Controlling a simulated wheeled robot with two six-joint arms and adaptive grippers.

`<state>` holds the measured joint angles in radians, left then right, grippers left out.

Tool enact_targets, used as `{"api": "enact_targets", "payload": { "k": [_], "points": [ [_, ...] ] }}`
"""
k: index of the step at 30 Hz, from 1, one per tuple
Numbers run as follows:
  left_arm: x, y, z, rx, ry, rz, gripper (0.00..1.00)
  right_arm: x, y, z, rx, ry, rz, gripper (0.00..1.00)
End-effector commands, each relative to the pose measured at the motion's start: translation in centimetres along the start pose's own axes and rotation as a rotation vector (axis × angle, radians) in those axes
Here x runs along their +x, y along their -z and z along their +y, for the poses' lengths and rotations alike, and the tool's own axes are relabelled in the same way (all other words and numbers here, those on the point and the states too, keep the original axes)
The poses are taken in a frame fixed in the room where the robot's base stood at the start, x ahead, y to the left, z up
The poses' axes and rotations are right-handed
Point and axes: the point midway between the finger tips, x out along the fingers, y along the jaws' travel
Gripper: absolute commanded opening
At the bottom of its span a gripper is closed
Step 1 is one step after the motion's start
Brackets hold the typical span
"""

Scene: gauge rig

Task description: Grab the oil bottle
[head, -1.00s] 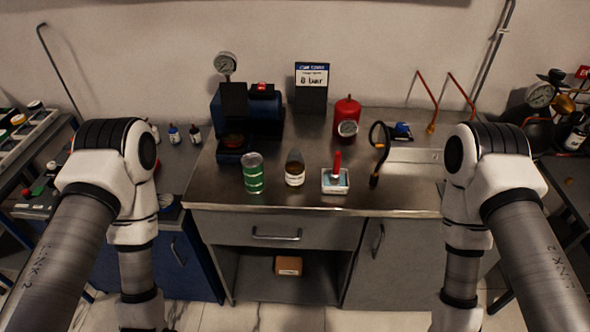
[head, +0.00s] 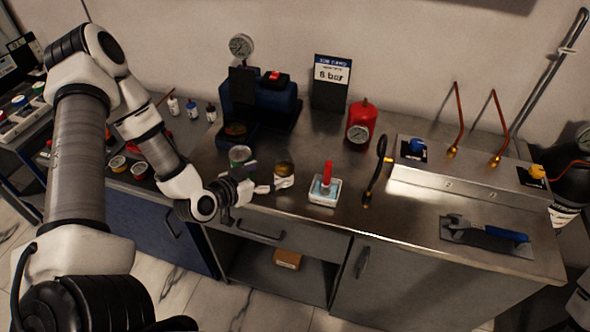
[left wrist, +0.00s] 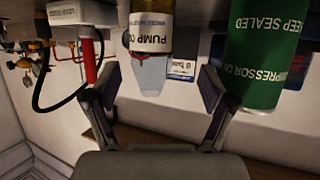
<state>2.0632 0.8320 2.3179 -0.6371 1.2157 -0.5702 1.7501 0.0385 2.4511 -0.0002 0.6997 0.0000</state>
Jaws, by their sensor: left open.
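The oil bottle (head: 284,168), with a dark amber body, a white label and a pale tapered top, stands on the metal bench. In the left wrist view, which is upside down, it (left wrist: 152,40) reads "PUMP OI…". My left gripper (head: 266,178) is open beside the bottle in the head view. In the left wrist view its fingers (left wrist: 162,84) are spread, with the bottle's tapered top showing between them; I see no contact. A green compressor oil can (head: 239,155) stands just left of the bottle, partly behind my gripper; it fills the right of the wrist view (left wrist: 265,50). My right gripper is not in view.
A white tray (head: 324,198) with a red-handled tool stands right of the bottle. A black hose (head: 379,170), a red gauge vessel (head: 361,122) and a dark blue pump unit (head: 270,100) are around it.

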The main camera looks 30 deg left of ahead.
Motion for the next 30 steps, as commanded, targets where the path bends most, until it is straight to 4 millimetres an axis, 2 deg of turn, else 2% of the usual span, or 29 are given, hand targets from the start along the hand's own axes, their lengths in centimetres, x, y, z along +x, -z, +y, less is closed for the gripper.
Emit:
{"api": "enact_targets", "payload": {
  "k": [7,13,20,21,27,30],
  "points": [
    [2.7,-0.4,0.6,0.006,-0.007,-0.003,0.83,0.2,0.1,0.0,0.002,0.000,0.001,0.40],
    [5.8,-0.6,0.8,0.004,-0.005,-0.003,0.83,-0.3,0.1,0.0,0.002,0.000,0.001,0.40],
    [6.3,-0.6,0.7,-0.001,-0.003,-0.002,0.83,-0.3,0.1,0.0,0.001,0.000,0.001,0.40],
    [6.3,-0.6,0.7,-0.001,-0.003,-0.002,0.80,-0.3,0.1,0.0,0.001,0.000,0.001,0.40],
    [6.3,-0.6,0.7,0.000,-0.003,-0.002,0.12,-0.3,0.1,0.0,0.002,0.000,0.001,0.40],
    [6.3,-0.6,0.7,0.000,-0.003,-0.002,0.12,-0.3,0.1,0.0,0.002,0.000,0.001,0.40]
  ]
}}
